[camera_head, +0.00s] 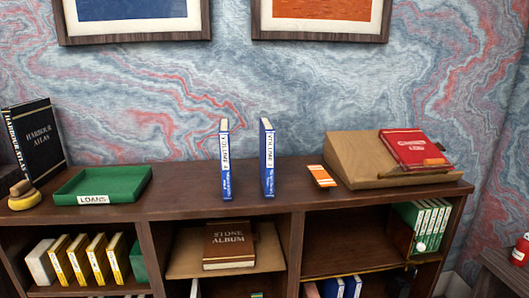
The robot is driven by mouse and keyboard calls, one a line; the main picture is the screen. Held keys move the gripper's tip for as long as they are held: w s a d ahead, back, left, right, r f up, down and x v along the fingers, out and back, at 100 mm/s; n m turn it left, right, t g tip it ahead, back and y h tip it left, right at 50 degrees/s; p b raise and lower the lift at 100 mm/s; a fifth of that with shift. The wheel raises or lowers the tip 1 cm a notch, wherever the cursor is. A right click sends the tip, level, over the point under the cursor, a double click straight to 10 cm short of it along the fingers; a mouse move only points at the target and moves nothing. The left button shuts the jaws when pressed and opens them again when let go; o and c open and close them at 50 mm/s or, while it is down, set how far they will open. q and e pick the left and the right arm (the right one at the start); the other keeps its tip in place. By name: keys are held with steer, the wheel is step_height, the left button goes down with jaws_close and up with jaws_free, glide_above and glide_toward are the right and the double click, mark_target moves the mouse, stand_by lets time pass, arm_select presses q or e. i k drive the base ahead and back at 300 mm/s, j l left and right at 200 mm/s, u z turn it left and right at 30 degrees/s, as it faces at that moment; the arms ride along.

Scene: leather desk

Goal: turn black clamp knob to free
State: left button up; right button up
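I cannot make out a black clamp knob anywhere in the head view. A tan slanted stand (350,160) is at the right of the bookcase top, with a red book (413,149) lying on its slope. Neither of my grippers is in view.
The bookcase top (300,178) holds a green tray (122,182) marked LOANS, a black book (38,135), two upright blue books (225,165), (267,160) and an orange card (322,176). Shelves below hold a brown album (229,243) and green binders (424,222).

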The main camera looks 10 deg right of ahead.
mark_target(412, 270)
steer(key=z, duration=1.3)
